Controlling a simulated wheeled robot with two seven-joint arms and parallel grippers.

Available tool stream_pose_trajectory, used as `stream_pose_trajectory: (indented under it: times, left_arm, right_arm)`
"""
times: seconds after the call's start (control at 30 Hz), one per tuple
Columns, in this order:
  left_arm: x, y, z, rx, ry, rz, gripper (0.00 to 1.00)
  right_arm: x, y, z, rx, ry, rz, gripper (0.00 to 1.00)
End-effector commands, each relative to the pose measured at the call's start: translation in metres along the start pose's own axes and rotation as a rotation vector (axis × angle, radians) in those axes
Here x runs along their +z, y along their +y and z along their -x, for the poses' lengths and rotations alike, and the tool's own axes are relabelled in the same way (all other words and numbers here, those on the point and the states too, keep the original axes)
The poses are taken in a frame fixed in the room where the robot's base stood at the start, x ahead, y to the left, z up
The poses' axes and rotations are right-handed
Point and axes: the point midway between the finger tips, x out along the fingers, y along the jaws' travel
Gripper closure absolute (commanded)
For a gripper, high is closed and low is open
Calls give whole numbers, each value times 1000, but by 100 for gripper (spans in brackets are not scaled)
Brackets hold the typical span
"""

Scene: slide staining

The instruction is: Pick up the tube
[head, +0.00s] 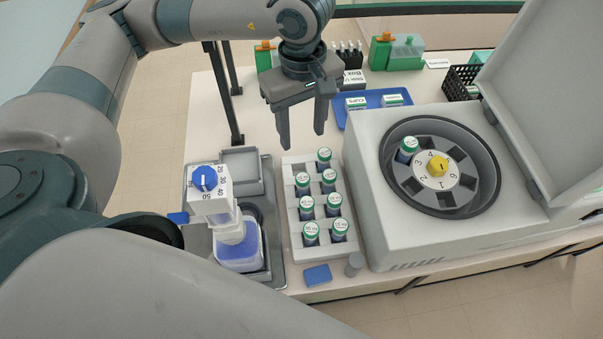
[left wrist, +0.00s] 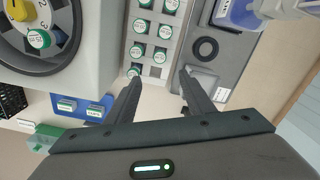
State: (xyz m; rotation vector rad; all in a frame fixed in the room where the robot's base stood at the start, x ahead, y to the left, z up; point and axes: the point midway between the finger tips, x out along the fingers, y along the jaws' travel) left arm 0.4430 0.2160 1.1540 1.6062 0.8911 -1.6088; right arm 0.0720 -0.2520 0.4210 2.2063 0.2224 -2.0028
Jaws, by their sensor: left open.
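Several tubes with green-and-white caps stand upright in a light grey rack (head: 290,190) in the middle of the table. The farthest tube (head: 324,157) is at the rack's back end, and it also shows in the left wrist view (left wrist: 134,71). One more tube (head: 408,147) sits in the centrifuge rotor (head: 440,195). My left gripper (head: 302,140) is open and empty, pointing down above the back end of the rack. In the left wrist view its fingers (left wrist: 158,88) are spread, with the rack's end between and beyond them. My right gripper is not seen.
The open centrifuge (head: 365,205) stands right of the rack, its lid (head: 535,90) raised. A dispenser bottle with blue dial (head: 205,178) stands on a grey tray at left. A blue tray (head: 372,112) with labelled boxes lies behind. A blue cap-like block (head: 317,275) lies in front.

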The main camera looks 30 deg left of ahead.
Motion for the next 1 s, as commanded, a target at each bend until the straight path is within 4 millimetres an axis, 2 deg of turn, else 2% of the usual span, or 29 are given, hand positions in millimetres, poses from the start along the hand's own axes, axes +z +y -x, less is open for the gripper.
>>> stream_pose_trajectory:
  times: [0.47, 0.67, 1.0]
  left_arm:
    - [0, 0, -6, -1, 0, 0, 52]
    - [0, -1, -30, -2, -1, 0, 52]
    - [0, -1, -91, -4, -1, 1, 52]
  right_arm:
    - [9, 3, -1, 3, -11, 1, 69]
    - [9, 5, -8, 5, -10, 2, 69]
    - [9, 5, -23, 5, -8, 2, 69]
